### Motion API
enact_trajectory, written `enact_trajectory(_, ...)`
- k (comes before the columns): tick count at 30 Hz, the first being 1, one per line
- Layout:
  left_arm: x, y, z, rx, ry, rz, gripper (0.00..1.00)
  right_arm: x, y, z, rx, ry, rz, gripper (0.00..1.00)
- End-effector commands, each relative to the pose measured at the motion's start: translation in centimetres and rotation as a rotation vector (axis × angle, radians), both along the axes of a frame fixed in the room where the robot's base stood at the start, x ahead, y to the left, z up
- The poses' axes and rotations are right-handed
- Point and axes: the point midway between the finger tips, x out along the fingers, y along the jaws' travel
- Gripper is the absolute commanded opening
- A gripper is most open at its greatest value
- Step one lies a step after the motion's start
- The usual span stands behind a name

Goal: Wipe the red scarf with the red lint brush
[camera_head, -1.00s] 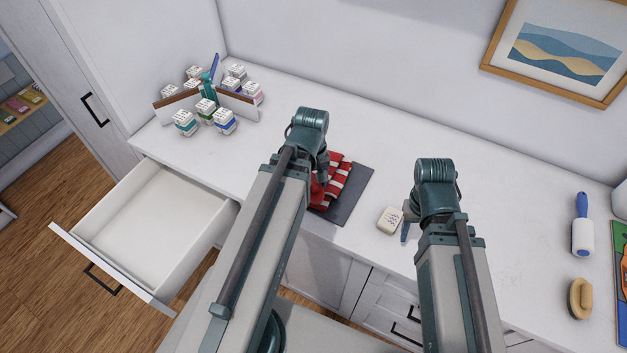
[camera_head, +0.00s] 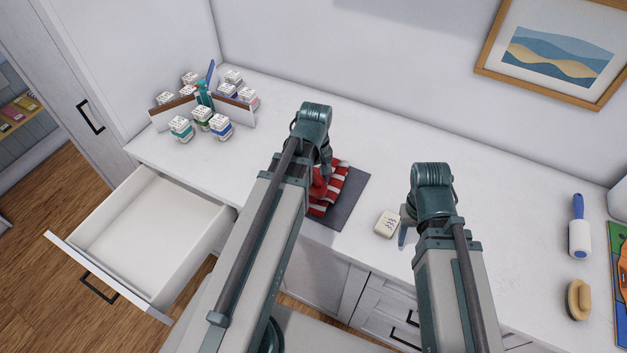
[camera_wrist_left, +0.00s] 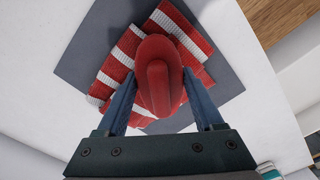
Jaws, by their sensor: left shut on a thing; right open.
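A red scarf with white stripes (camera_head: 337,183) lies folded on a dark grey mat (camera_head: 352,203) on the counter. It also shows in the left wrist view (camera_wrist_left: 185,30), partly hidden by the brush. The red lint brush (camera_wrist_left: 157,75) is between the fingers of my left gripper (camera_wrist_left: 165,105), which is shut on it, over the scarf. I cannot tell whether the brush touches the cloth. In the head view my left arm hides part of the scarf and brush. My right gripper (camera_head: 404,232) is open and empty over the counter, right of the mat, mostly hidden by its own arm.
A small white box (camera_head: 387,223) stands right beside my right gripper. A blue-handled lint roller (camera_head: 579,228) and a wooden brush (camera_head: 578,300) lie at the right. Several small bottles (camera_head: 202,118) stand around a divider at the back left. A drawer (camera_head: 143,238) is open at the left.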

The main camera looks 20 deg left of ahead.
Motion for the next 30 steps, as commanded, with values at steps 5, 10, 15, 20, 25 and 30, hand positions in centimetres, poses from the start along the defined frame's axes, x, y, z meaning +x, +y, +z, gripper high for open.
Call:
enact_trajectory(5,1.0,0.0,-0.1,0.0,0.0,0.0,0.0,0.0,0.0,-0.1,0.0,0.0,0.0,0.5)
enact_trajectory(10,2.5,-0.1,-0.2,0.0,0.0,-0.001,0.0,0.0,0.0,-0.2,0.0,0.0,0.0,0.5)
enact_trajectory(15,3.7,-0.1,-0.3,0.0,-0.001,-0.001,0.0,0.0,0.0,-0.3,0.0,0.0,0.0,0.5)
enact_trajectory(20,3.9,-0.1,-0.3,0.0,-0.003,0.0,0.0,0.0,0.0,-0.3,0.0,0.0,0.0,0.5)
enact_trajectory(25,4.5,-0.1,-0.3,0.0,-0.004,-0.001,0.0,0.0,0.0,-0.3,0.0,0.0,0.0,0.5)
enact_trajectory(30,5.8,-0.1,-0.2,0.0,-0.004,0.0,0.0,0.0,0.0,-0.2,0.0,0.0,0.0,0.5)
